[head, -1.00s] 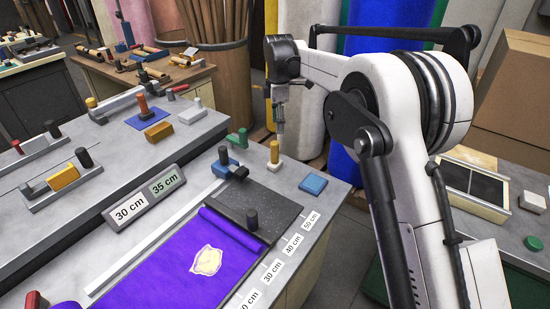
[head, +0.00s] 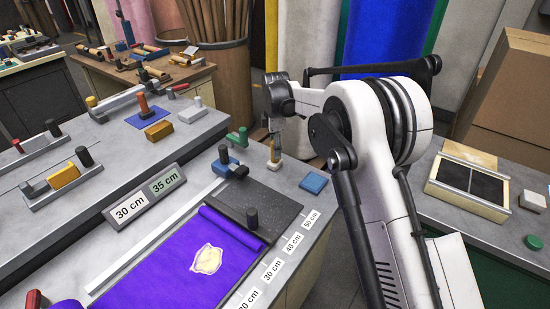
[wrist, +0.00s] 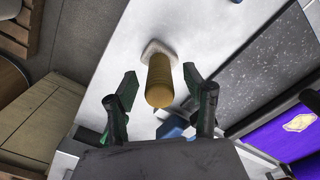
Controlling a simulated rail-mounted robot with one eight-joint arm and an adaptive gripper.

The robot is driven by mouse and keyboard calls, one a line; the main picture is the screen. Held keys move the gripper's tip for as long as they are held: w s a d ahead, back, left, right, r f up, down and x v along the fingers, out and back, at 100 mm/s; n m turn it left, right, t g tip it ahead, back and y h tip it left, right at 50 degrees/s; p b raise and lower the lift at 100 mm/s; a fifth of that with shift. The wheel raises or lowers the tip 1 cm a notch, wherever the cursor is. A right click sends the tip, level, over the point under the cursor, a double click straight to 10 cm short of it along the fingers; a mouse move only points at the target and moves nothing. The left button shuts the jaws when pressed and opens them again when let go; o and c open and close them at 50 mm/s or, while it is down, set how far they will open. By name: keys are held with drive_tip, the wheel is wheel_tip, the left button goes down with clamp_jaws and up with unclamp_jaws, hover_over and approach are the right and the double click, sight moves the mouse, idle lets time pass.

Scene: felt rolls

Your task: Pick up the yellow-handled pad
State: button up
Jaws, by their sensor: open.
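The yellow-handled pad (head: 274,151) stands upright on the grey table near its far right corner, a yellow cylinder on a small white base. In the wrist view its yellow handle (wrist: 160,82) points toward the camera, with the white base behind it. My gripper (wrist: 158,100) is open, its two dark green fingers on either side of the handle, with gaps visible on both sides. In the head view my gripper (head: 273,140) is at the pad's handle, coming from above. Whether a finger touches the handle cannot be told.
A blue block (head: 313,183) lies right of the pad. Purple felt (head: 170,265) lies on the table in front. The table's right edge is close to the pad.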

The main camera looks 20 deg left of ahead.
wheel_tip(320, 180, down, 3)
drive_tip(key=shift+r, duration=0.2)
clamp_jaws()
drive_tip(key=shift+r, duration=0.15)
wheel_tip(320, 180, up, 4)
drive_tip(key=s+a+r, duration=0.6)
drive_tip(key=s+a, duration=0.1)
drive_tip(key=a, duration=0.2)
drive_tip(key=shift+a+r, duration=0.2)
drive_tip(key=shift+r, duration=0.2)
